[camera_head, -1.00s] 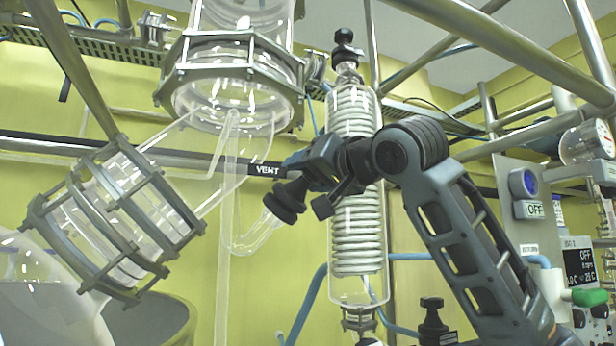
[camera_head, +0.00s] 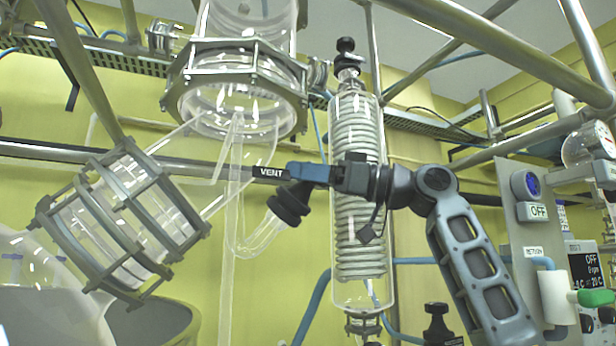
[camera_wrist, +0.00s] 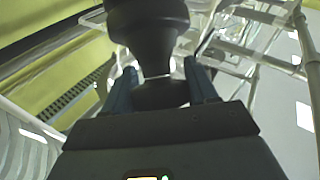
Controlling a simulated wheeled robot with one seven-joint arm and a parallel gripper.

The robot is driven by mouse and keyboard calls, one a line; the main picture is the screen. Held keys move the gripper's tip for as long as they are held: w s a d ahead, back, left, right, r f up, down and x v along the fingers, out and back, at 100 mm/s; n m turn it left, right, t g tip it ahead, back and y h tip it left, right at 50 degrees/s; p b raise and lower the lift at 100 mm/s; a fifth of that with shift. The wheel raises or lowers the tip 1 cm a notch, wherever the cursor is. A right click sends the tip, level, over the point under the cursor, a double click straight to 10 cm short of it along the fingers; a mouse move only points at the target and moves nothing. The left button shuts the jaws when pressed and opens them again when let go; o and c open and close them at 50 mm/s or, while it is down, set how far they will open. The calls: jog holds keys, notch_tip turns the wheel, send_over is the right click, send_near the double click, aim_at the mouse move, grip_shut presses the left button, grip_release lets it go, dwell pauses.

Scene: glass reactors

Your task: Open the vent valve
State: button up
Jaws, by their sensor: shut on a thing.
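The vent valve has a black knob (camera_head: 290,203) on the end of a bent clear glass tube (camera_head: 258,243), beside a black label reading VENT (camera_head: 269,172). My gripper (camera_head: 298,182) reaches it from the right and is shut on the knob. In the wrist view the black knob (camera_wrist: 150,35) stands between the two blue-grey fingers of my gripper (camera_wrist: 162,92). The fingers hide part of the knob's top in the head view.
A glass condenser with a white coil (camera_head: 358,205) stands right behind my arm. Glass vessels with metal flange rings (camera_head: 125,222) are on the left. Metal frame bars cross above. A control panel (camera_head: 540,230) stands at the right.

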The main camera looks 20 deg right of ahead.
jog(key=n+g+y+p, duration=0.1)
jog(key=n+g, duration=0.4)
jog(key=shift+s+a+n+g, duration=0.1)
jog(key=shift+s+n+g, duration=0.05)
jog(key=shift+n+g, duration=0.25)
jog(key=shift+s+f+n+g+p, duration=0.15)
jog(key=shift+n+g+p, duration=0.5)
jog(key=shift+n+g, duration=0.4)
jog(key=shift+n, duration=0.25)
jog(key=o, duration=1)
jog(key=shift+c, duration=0.2)
jog(key=s+d+b, duration=0.1)
jog(key=d+b, duration=0.1)
jog(key=d, duration=0.5)
jog(key=shift+d+f, duration=0.2)
jog(key=shift+d, duration=0.1)
